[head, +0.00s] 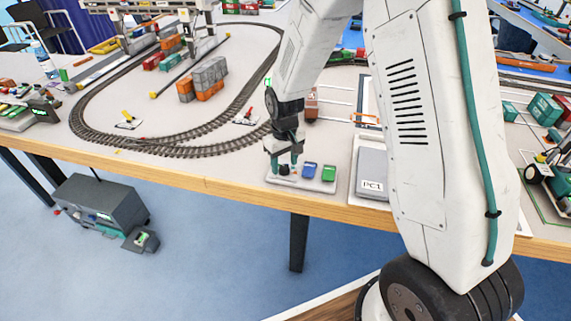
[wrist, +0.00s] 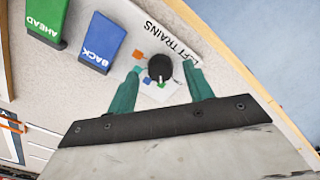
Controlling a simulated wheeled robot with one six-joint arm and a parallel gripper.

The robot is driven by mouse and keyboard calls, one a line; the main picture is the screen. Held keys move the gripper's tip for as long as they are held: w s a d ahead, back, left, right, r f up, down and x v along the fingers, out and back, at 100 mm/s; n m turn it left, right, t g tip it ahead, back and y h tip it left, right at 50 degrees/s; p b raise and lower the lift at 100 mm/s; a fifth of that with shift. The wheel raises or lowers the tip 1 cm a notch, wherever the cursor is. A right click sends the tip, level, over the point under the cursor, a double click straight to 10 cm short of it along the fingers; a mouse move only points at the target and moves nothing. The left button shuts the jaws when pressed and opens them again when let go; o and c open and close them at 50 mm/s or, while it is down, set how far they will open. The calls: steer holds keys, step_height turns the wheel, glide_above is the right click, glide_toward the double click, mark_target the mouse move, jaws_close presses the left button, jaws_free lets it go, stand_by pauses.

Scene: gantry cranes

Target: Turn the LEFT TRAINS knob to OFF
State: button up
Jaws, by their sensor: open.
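The LEFT TRAINS knob (wrist: 160,66) is a small round black knob with a pale pointer line toward the bottom of the wrist view. Small orange, blue and green marks lie around it, and their lettering is too small to read. My gripper (wrist: 164,69) is open, with one teal finger on each side of the knob and a gap on both sides. In the head view my gripper (head: 284,167) points down over the left end of the pale control panel (head: 300,185). There the fingers partly hide the knob.
A blue BACK lever (wrist: 102,42) and a green AHEAD lever (wrist: 47,18) stand beside the knob on the panel. The panel sits near the wooden table edge (head: 220,188). A grey PC1 box (head: 373,178) is to its right, and rail track (head: 190,151) lies behind.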

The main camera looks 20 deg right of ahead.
steer(key=shift+f, duration=0.6)
steer(key=shift+c, duration=0.2)
steer(key=c, duration=0.9)
steer(key=shift+d, duration=0.2)
steer(key=shift+a, duration=0.2)
steer(key=n, duration=0.4)
steer(key=shift+n, duration=1.8)
